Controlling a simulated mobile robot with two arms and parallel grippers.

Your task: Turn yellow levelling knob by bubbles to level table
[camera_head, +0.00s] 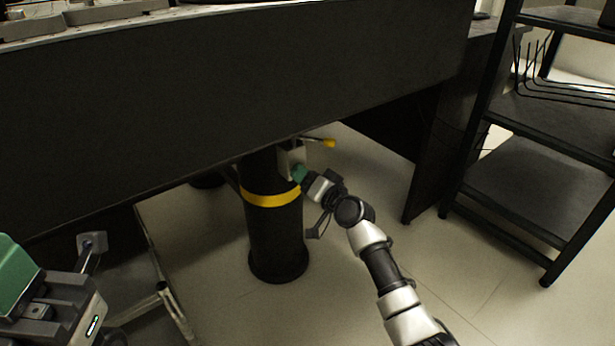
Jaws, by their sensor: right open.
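A black cylindrical table leg (274,235) with a yellow band (272,198) stands under the dark table (220,95). A small pale valve-like block (288,160) sits at its upper right side, and a short yellow-tipped handle (329,143) points right from there. My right gripper (299,174), with a green tip, is open right beside the block, just below the handle; I cannot tell whether it touches. My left gripper (40,285), partly cut off at the lower left, shows a green part; its jaw state is unclear. No bubble level or other yellow knob can be made out.
A black shelf rack (540,190) stands at the right. The table's dark front panel overhangs the leg. A metal frame (165,290) stands on the floor left of the leg. Pale floor (360,170) is open right of the leg.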

